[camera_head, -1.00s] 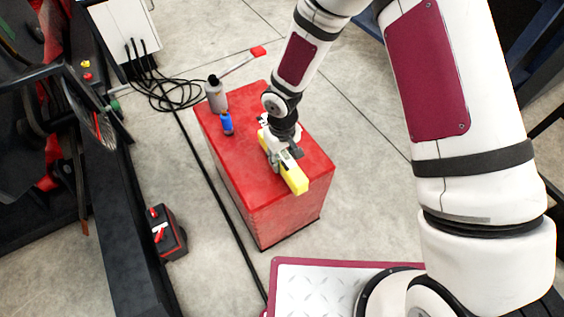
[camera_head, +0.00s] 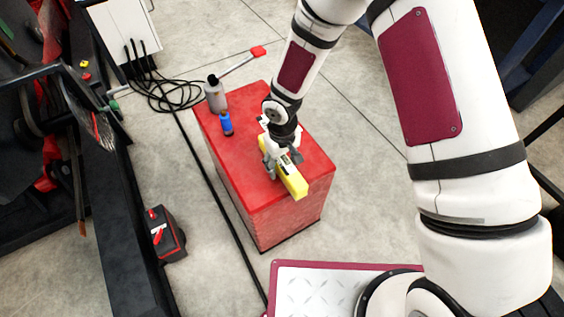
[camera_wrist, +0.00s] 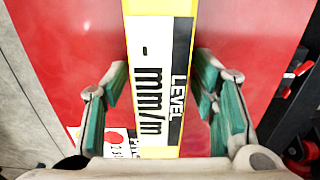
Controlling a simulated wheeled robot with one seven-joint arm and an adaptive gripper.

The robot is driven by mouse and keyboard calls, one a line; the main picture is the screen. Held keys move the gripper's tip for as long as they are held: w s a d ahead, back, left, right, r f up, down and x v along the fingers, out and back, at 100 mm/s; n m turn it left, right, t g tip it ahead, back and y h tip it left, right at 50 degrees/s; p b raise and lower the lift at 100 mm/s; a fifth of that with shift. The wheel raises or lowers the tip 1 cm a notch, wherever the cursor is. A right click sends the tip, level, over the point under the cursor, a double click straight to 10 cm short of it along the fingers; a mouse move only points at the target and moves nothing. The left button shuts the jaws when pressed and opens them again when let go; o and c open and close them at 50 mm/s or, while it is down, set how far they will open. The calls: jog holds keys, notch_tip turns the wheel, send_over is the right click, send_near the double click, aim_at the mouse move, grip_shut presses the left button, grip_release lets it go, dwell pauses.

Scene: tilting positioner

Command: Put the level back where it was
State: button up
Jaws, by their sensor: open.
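The level is a yellow bar (camera_head: 292,181) lying on the red cabinet top near its front right corner. In the wrist view the level (camera_wrist: 162,70) runs up the middle of the picture, with a white label reading "LEVEL" and "mm/m". My gripper (camera_head: 282,168) is over the level in the head view. In the wrist view my gripper (camera_wrist: 163,105) is open, with one green-padded finger on each side of the level and a gap to it on both sides. The far end of the level is cut off in the wrist view.
The red cabinet (camera_head: 240,185) also carries a grey bottle (camera_head: 216,96) and a blue can (camera_head: 227,124) at its back left. A red and black toolbox (camera_head: 166,235) stands on the floor at left. Black cables (camera_head: 165,95) lie behind the cabinet.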

aim_at(282, 159)
notch_tip(282, 159, up, 12)
jog(key=p, duration=0.4)
jog(key=shift+r, duration=0.15)
jog(key=s+d+r+m+h, duration=0.1)
jog(key=s+d+r+m, duration=0.15)
jog(key=d+r, duration=0.7)
jog(key=s+d+r+m+h, duration=0.1)
jog(key=s+d+r, duration=0.45)
jog(key=r, duration=0.75)
jog(key=s+d+r+m+y, duration=0.1)
jog(key=s+d+r, duration=0.2)
jog(key=s, duration=0.7)
jog(key=s+d+r+m+y, duration=0.1)
jog(key=s+d+r, duration=0.3)
jog(key=s, duration=0.7)
jog(key=shift+d+r+m+t, duration=0.15)
jog(key=shift+r+m+t, duration=0.25)
jog(key=shift+m, duration=0.35)
